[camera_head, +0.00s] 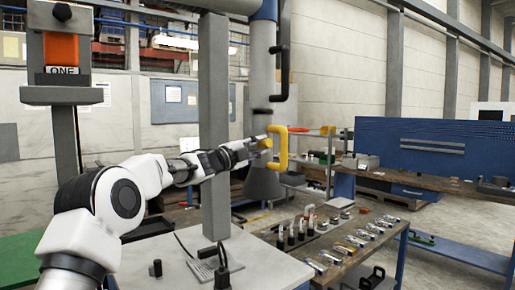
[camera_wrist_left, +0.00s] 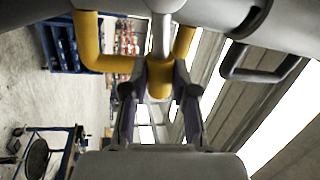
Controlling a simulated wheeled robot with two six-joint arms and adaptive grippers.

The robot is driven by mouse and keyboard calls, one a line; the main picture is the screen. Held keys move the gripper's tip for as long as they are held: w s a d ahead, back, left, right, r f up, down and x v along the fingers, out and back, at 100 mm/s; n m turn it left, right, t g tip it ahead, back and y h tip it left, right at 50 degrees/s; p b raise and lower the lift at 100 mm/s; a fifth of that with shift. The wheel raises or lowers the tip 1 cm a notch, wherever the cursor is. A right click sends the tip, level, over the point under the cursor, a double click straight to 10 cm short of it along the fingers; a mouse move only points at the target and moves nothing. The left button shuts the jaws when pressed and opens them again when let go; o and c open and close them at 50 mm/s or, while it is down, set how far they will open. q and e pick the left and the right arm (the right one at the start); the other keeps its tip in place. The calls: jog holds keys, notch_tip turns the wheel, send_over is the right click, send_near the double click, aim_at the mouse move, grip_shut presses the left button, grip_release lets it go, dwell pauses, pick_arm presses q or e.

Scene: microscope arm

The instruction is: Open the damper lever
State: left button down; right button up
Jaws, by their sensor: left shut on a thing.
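The damper lever shows as a yellow U-shaped handle (camera_head: 281,150) on the grey vertical pipe, right of the middle in the head view. It also crosses the top of the left wrist view (camera_wrist_left: 97,57). My left gripper (camera_head: 264,146) reaches it from the left. In the left wrist view the two fingers (camera_wrist_left: 160,88) are on either side of the yellow handle, shut on its near part. The finger contact is small and partly hidden in the head view. My right gripper is not in view.
A grey post (camera_head: 214,110) stands close to my left forearm. Several small tools lie on a wooden bench (camera_head: 385,235) below. A blue panel (camera_head: 425,147) stands behind at right.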

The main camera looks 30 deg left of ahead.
pick_arm(q)
jog(key=shift+f+m+b, duration=0.3)
jog(key=shift+m+b, duration=0.05)
jog(key=shift+m, duration=0.55)
jog(key=c, duration=1.2)
grip_release()
jog(key=o, duration=0.3)
jog(key=shift+w+d+f, duration=0.1)
jog(key=shift+w, duration=0.1)
jog(key=shift+w+d+f, duration=0.1)
jog(key=shift+w+f, duration=0.05)
jog(key=shift+w, duration=0.05)
jog(key=v, duration=1.2)
